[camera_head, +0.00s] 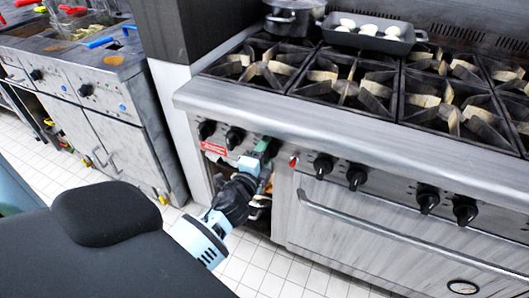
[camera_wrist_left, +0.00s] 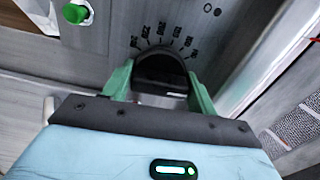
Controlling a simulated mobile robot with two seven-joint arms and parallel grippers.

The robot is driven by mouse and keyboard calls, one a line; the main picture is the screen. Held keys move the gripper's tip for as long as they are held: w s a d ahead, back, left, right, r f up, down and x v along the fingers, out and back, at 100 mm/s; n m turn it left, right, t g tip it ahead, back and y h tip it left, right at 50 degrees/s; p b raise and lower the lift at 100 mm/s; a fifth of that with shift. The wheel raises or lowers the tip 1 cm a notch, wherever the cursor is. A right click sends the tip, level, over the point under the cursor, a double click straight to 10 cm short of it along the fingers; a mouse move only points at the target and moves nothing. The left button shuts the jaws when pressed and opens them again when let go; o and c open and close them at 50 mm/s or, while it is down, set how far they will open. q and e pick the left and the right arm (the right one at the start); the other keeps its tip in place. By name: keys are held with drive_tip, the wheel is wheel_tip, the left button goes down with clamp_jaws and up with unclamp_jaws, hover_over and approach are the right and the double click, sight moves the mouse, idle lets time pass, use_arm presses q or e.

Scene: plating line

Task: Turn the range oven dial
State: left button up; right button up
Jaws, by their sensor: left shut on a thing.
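The range (camera_head: 330,125) has a row of black dials along its front panel. My left gripper (camera_head: 264,150) is at the panel, between the pair of dials at the left and a small red light (camera_head: 293,160). In the left wrist view, the oven dial (camera_wrist_left: 160,68) is a black round knob with a ring of printed numbers above it. The green fingers of my left gripper (camera_wrist_left: 159,82) are on both sides of it, shut on it. The gripper hides the dial in the head view. My right gripper is not in view.
A green round fitting (camera_wrist_left: 77,12) sticks out beside the dial. Other black dials (camera_head: 356,177) and a long oven door handle (camera_head: 390,236) are to the right. A pot (camera_head: 292,17) and a tray of white items (camera_head: 368,38) stand on top. A fryer unit (camera_head: 95,95) stands left.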

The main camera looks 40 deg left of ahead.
use_arm(q)
drive_tip(key=shift+m, duration=0.5)
drive_tip(key=o, duration=0.9)
drive_tip(key=shift+o, duration=0.2)
drive_tip(key=v, duration=0.7)
drive_tip(key=shift+s, duration=0.4)
drive_tip(key=shift+d, duration=0.1)
